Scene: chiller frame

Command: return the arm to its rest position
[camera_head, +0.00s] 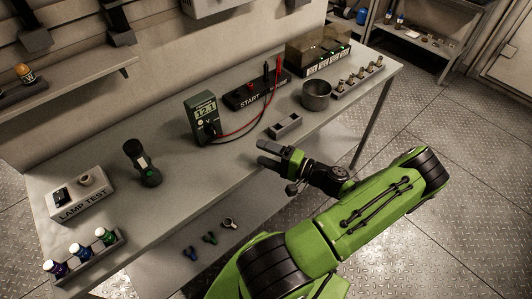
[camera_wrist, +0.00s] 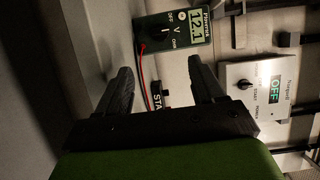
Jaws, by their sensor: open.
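My gripper (camera_head: 268,156) is at the end of my green arm, which reaches in from the lower right in the head view. It is over the front part of the grey workbench (camera_head: 186,157), left of a small grey block with dark slots (camera_head: 285,126). In the wrist view my gripper (camera_wrist: 160,75) shows two dark fingers spread apart with nothing between them. Beyond the fingers are a green multimeter (camera_wrist: 188,30) and part of a black START box (camera_wrist: 158,95).
The multimeter (camera_head: 202,117), START box (camera_head: 257,91), metal pot (camera_head: 316,95), flashlight (camera_head: 142,163) and LAMP TEST box (camera_head: 78,194) stand on the bench. A rack of coloured bottles (camera_head: 82,253) is at the near left. Open floor (camera_head: 440,120) lies right of the bench.

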